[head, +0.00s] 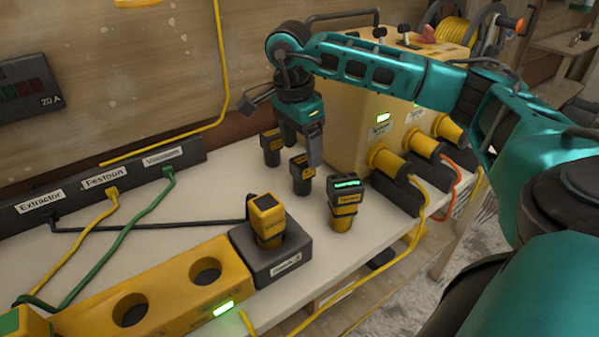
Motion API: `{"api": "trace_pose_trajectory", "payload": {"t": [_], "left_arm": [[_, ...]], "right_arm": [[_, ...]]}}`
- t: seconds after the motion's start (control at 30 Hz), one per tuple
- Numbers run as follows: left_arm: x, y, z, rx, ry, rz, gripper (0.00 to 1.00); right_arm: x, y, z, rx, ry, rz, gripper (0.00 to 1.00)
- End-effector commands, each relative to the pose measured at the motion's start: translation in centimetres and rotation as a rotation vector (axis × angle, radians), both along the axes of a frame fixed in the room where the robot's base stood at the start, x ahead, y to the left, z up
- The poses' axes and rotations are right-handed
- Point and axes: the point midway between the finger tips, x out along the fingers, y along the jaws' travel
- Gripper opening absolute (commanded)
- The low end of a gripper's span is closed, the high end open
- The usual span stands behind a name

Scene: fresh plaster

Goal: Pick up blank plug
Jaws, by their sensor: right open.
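Two small black plugs with yellow tops stand on the pale bench, one at the back (270,148) and one closer (301,176). Their labels are too small to read, so I cannot tell which is the blank plug. A third plug (344,205), yellow and black with a lit green top, stands nearer the front. My right gripper (302,148) is open and points down just above and behind the closer black plug. One finger shows clearly; the other is mostly hidden. I cannot tell whether it touches the plug. My left gripper is out of view.
A yellow plug (266,216) sits in a black socket box (283,262). A yellow block (165,300) with two round holes lies front left. A yellow power box (352,135) with cabled plugs stands right. A black strip (125,181) with cables runs along the wall.

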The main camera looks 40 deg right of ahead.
Motion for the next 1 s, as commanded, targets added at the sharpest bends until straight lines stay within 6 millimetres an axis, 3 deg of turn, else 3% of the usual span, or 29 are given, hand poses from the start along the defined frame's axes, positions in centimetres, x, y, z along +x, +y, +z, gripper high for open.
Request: {"api": "trace_pose_trajectory", "payload": {"t": [0.1,0.37,0.63,0.93,1.0], "left_arm": [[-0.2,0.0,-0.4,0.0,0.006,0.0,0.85],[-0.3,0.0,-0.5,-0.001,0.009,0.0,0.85],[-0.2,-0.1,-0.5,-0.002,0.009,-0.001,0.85],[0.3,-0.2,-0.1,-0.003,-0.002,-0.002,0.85],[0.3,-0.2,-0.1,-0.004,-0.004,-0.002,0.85]], "right_arm": [[0.0,-0.3,-2.1,0.0,0.002,0.0,0.77],[0.1,-0.6,-4.2,0.0,0.001,0.0,0.77],[0.5,-1.1,-7.9,0.0,0.0,0.0,0.77],[0.5,-1.2,-8.5,0.001,-0.001,0.001,0.77],[0.5,-1.2,-8.5,0.001,-0.001,0.001,0.72]]}}
